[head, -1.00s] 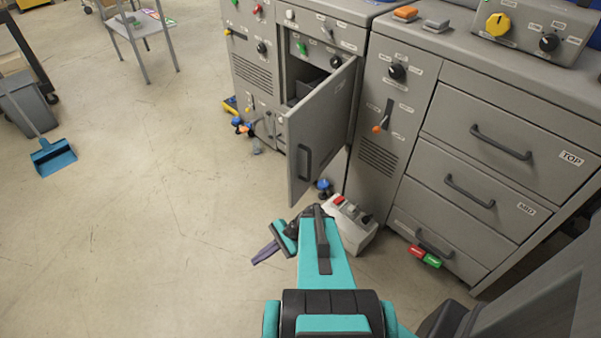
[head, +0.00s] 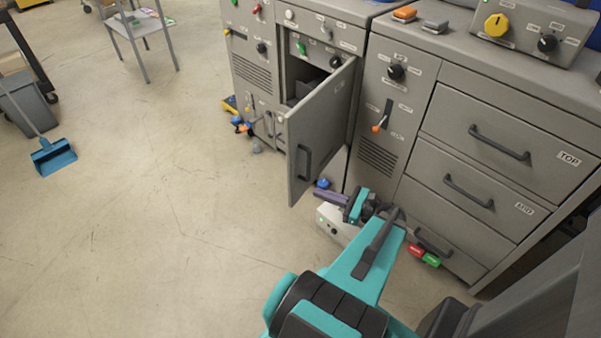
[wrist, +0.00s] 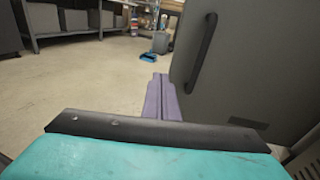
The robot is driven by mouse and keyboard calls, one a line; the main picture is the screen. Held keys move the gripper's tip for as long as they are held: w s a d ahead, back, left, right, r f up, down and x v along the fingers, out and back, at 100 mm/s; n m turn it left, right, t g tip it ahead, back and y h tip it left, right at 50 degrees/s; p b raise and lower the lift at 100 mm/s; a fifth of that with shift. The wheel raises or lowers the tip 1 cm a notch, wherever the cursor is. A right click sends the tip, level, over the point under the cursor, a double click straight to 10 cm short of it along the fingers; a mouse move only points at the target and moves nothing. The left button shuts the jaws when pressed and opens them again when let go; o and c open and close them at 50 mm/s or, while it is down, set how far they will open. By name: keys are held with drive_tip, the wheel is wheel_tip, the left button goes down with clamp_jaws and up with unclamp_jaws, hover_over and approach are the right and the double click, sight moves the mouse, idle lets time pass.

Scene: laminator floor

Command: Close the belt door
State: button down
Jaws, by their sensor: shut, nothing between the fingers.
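The belt door (head: 322,128) is a grey panel with a dark upright handle (head: 303,162). It stands swung open from the cabinet, with the dark compartment (head: 308,78) showing behind it.
A white box (head: 332,222) stands on the floor, partly hidden by my gripper. Drawers (head: 480,140) stand at the right, with red and green blocks (head: 424,256) below. Small coloured items (head: 241,124) lie by the left cabinet.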

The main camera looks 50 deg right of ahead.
sight(294, 167)
drive_tip(key=shift+m+t+h, duration=0.7)
drive_tip(key=shift+m+h, duration=0.1)
drive_tip(key=s+d+r, duration=0.1)
drive_tip(key=d, duration=0.1)
drive_tip(key=s+d+r, duration=0.1)
drive_tip(key=s, duration=0.1)
drive_tip(key=shift+s+d+r, duration=0.1)
drive_tip(key=shift+d+r, duration=0.1)
drive_tip(key=shift+d, duration=0.15)
drive_tip(key=shift+w+a+p, duration=0.35)
drive_tip(key=shift+w+p, duration=0.15)
drive_tip(key=shift+w, duration=1.8)
drive_tip(key=shift+w+a+p, duration=0.3)
drive_tip(key=shift+w+p, duration=0.25)
drive_tip(key=shift+w, duration=1.8)
drive_tip(key=shift+w+a+p, duration=0.35)
drive_tip(key=shift+w+p, duration=0.15)
drive_tip(key=shift+w, duration=1.8)
